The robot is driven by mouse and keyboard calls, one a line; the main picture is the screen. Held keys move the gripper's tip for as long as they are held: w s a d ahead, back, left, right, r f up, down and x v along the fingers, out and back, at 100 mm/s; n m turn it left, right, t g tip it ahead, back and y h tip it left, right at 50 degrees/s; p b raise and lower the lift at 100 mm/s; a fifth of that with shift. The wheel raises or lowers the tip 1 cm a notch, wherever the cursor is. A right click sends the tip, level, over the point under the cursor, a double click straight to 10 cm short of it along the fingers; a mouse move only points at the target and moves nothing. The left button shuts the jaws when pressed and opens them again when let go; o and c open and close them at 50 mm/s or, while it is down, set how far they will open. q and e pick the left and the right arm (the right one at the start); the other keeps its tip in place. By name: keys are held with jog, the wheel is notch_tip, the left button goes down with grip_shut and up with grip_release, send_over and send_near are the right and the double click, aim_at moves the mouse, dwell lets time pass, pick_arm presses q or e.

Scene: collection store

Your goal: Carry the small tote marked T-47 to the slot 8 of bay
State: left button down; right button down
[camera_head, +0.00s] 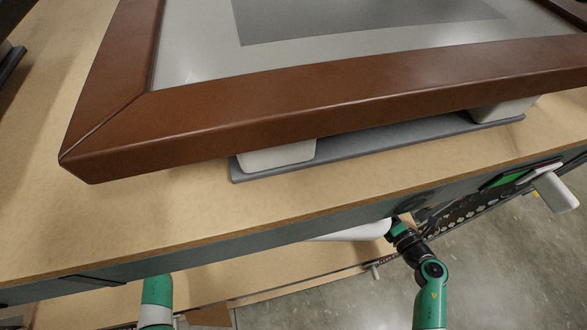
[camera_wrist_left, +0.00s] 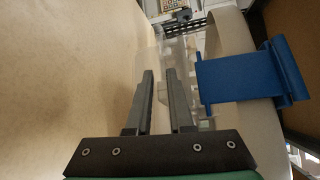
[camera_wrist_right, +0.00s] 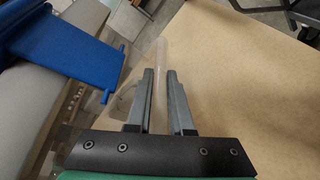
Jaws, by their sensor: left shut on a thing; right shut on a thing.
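A tote with clear walls (camera_wrist_left: 176,55) shows in the left wrist view, beside a pale part with a blue bracket (camera_wrist_left: 250,78). My left gripper (camera_wrist_left: 160,76) is shut on its clear wall. In the right wrist view the clear wall (camera_wrist_right: 160,52) stands between the fingers of my right gripper (camera_wrist_right: 160,74), which is shut on it. A blue bracket (camera_wrist_right: 70,48) lies left of it. In the head view a white rounded piece (camera_head: 352,232) shows under the tabletop edge by my right gripper. My left gripper is hidden there. No T-47 mark or slot number is readable.
A large brown-framed picture (camera_head: 330,95) rests on white blocks (camera_head: 277,156) and a grey board (camera_head: 395,140) on the tabletop (camera_head: 70,225). The tabletop edge overhangs my grippers. Tan board surfaces lie close beside both fingers in the wrist views. Concrete floor (camera_head: 500,270) is open at right.

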pick_arm(q)
jog(key=shift+w+a, duration=0.1)
jog(key=shift+w, duration=0.05)
pick_arm(e)
jog(key=shift+w, duration=0.2)
pick_arm(q)
jog(key=shift+s, duration=0.25)
pick_arm(e)
jog(key=shift+s, duration=0.25)
pick_arm(q)
jog(key=shift+f, duration=0.1)
